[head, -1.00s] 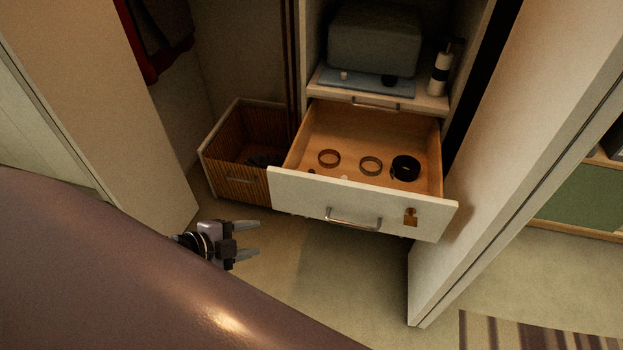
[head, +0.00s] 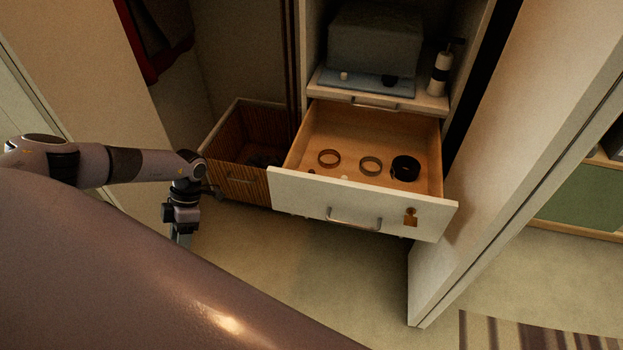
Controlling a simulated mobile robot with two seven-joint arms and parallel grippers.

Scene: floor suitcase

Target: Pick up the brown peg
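A small dark brown piece (head: 311,171), possibly the brown peg, lies at the left front inside the open wooden drawer (head: 362,217). It is too small to tell for sure, and the drawer front partly hides it. My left gripper (head: 180,238) hangs pointing down, left of the drawer and in front of the slatted basket, well apart from the piece. Its fingertips are partly hidden by the large brown shape at the lower left, so I cannot tell if they are open. My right gripper is not in view.
The drawer also holds two brown rings (head: 329,158), (head: 370,166), a black roll (head: 405,168) and a small white piece (head: 344,177). The slatted basket (head: 240,188) stands to the left. A cabinet door (head: 500,170) bounds the right. Floor ahead of the drawer is clear.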

